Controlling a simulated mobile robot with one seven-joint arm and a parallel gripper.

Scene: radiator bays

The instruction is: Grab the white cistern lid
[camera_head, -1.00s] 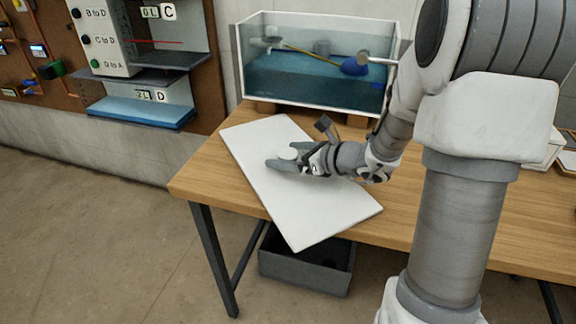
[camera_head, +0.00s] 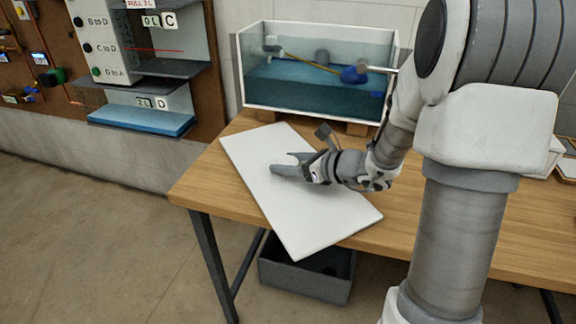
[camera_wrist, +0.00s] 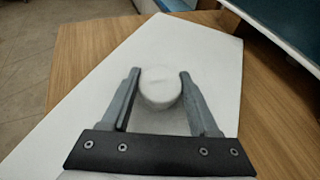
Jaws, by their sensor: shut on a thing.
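The white cistern lid (camera_head: 300,235) is a flat rectangular slab with a round knob (camera_wrist: 160,88) on its top. In the head view it lies at a slant across the left end of the wooden table, its front corner reaching past the table edge. My gripper (camera_head: 283,163) is over the lid's middle. In the wrist view my gripper's two grey fingers (camera_wrist: 158,78) stand on either side of the knob and are shut on it. The knob is mostly hidden by the fingers in the head view. I cannot tell whether the lid is clear of the table.
A glass-fronted water tank (camera_head: 315,95) stands behind the lid on the wooden table (camera_head: 205,185). A dark grey bin (camera_head: 305,278) sits on the floor below the front edge. A panel with shelves (camera_head: 140,115) is on the left wall. Floor at the left is free.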

